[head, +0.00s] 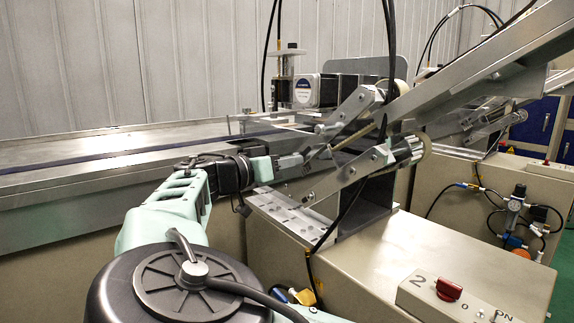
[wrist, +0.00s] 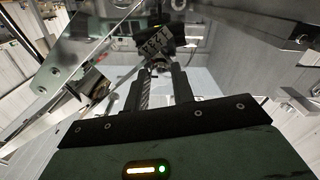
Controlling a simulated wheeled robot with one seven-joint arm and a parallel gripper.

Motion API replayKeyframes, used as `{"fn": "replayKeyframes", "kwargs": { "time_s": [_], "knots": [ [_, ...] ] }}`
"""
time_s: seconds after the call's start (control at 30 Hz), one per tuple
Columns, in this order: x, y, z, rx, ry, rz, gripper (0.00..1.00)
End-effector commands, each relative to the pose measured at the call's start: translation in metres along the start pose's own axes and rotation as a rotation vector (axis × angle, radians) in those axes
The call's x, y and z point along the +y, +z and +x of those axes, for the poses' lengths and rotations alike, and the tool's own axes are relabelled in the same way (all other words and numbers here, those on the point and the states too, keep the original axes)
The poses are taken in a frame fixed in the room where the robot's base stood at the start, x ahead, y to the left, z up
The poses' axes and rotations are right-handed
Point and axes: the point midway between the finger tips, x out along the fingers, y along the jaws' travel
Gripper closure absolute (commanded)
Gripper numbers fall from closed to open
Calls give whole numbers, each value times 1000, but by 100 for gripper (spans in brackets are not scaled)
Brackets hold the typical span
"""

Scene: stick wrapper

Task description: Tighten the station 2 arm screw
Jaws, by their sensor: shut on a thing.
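My gripper (head: 306,158) reaches in from the left to the metal arm linkage (head: 350,173) of the machine marked 2. In the wrist view, its two dark fingers (wrist: 160,76) are shut on a small round metal piece, which looks like the arm screw (wrist: 160,66). A dark ribbed block (wrist: 155,42) lies just beyond the fingertips. In the head view, my fingers and the linkage hide the held piece, so its seating cannot be told.
A red rotary switch (head: 449,288) sits on the control box at front right. Black cables (head: 387,60) hang close to the linkage. A long metal conveyor bed (head: 90,160) runs behind my arm. A slanted metal chute (head: 480,62) rises to the right.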

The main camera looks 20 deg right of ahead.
Motion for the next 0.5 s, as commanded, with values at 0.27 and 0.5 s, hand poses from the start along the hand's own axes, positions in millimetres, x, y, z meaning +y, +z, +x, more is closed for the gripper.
{"fn": "replayKeyframes", "kwargs": {
  "time_s": [0.27,0.5],
  "knots": [
    [-1,3,-1,-4,-1,-2,67],
    [0,1,0,-2,0,-2,54]
  ]
}}
